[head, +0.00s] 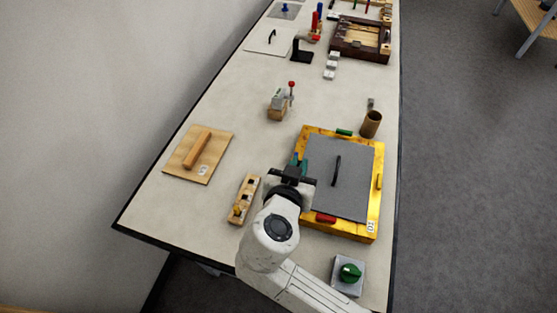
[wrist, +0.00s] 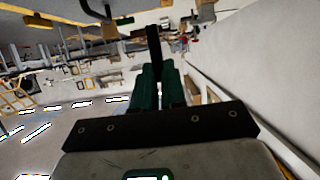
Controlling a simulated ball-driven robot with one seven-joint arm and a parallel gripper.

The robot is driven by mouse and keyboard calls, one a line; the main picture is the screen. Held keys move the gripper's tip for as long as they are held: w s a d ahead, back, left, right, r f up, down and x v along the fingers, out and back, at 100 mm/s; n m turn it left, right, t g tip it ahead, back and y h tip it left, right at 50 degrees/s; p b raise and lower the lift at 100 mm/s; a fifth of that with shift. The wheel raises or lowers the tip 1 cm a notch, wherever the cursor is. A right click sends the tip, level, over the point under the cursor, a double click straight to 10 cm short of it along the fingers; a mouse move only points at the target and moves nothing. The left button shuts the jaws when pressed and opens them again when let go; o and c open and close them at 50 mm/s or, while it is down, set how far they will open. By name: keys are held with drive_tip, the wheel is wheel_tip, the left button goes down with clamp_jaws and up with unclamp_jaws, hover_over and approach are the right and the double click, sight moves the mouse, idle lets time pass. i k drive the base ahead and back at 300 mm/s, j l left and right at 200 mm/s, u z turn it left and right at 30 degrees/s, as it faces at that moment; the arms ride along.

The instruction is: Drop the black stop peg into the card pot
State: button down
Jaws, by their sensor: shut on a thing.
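My gripper (head: 299,162) is over the left edge of the yellow box in the head view. In the wrist view its green fingers (wrist: 154,72) are shut on the black stop peg (wrist: 153,42), which sticks out beyond the fingertips. The peg cannot be made out in the head view. The card pot (head: 371,125), a brown open-topped cylinder, stands upright near the table's right edge, beyond the box and apart from my gripper. I cannot tell it apart in the wrist view.
The yellow box (head: 371,228) has a grey lid (head: 350,195) with a black handle. A wooden block with knobs (head: 243,199), a board with a wooden bar (head: 211,170) and a red-knobbed clamp (head: 279,104) stand to the left. A green knob (head: 350,272) is in front.

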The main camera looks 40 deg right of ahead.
sight(367, 131)
drive_tip(key=l, duration=2.2)
